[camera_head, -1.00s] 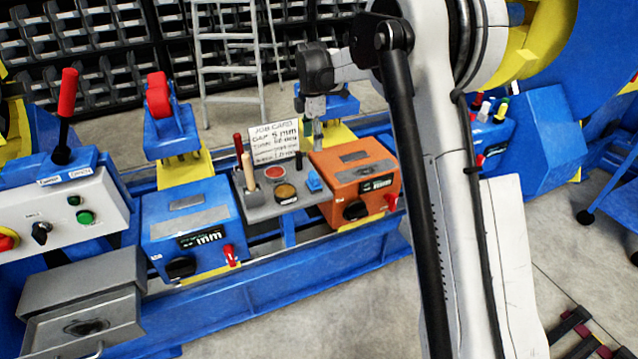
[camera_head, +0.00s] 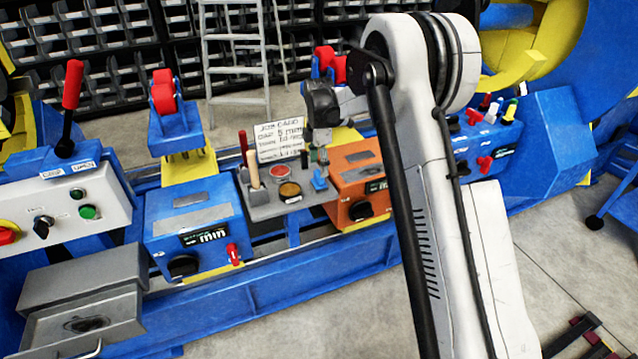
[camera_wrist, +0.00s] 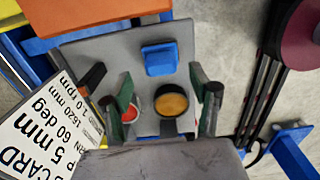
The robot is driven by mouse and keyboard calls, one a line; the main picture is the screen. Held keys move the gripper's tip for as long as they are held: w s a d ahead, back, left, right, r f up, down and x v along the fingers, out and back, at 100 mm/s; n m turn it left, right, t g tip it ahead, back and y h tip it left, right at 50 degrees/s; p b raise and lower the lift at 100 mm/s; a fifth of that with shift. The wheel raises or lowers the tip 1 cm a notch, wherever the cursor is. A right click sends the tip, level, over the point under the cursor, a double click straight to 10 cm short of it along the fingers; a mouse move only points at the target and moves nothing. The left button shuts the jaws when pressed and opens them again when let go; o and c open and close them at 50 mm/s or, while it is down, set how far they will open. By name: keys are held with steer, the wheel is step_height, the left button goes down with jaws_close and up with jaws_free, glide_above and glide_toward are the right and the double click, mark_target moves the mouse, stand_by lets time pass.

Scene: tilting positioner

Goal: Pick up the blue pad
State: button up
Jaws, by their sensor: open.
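The blue pad (camera_head: 320,182) is a small block with a raised top on the grey tray (camera_head: 262,212), near the tray's right end. In the wrist view the blue pad (camera_wrist: 160,60) lies ahead of my fingertips, roughly centred between them. My gripper (camera_head: 318,156) is just above and behind the pad in the head view, pointing down. In the wrist view my gripper (camera_wrist: 163,92) has its two green-tipped fingers spread wide with nothing held between them.
An amber-topped round pot (camera_wrist: 171,101) and a red one (camera_head: 280,173) stand beside the pad. An orange box (camera_head: 352,208) is close on the right. A job card (camera_head: 279,140) stands behind the tray, and a wooden-handled tool (camera_head: 253,170) is upright at left.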

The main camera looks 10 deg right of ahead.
step_height(320, 180, down, 4)
steer(key=shift+f+b, duration=0.2)
steer(key=shift+b, duration=0.45)
steer(key=c, duration=1.3)
steer(key=shift+r+p, duration=0.3)
steer(key=shift+r, duration=0.5)
step_height(320, 180, up, 3)
steer(key=shift+f+p, duration=0.15)
steer(key=shift+p, duration=0.3)
steer(key=s+a+r, duration=0.2)
steer(key=a, duration=0.1)
steer(key=s+a+r+p, duration=0.1)
steer(key=s+a+r, duration=0.1)
steer(key=a, duration=0.1)
steer(key=s+a+r+p, duration=0.1)
steer(key=s+a+r, duration=0.1)
steer(key=s+a, duration=0.1)
steer(key=shift+a+r, duration=0.25)
steer(key=shift+r, duration=0.15)
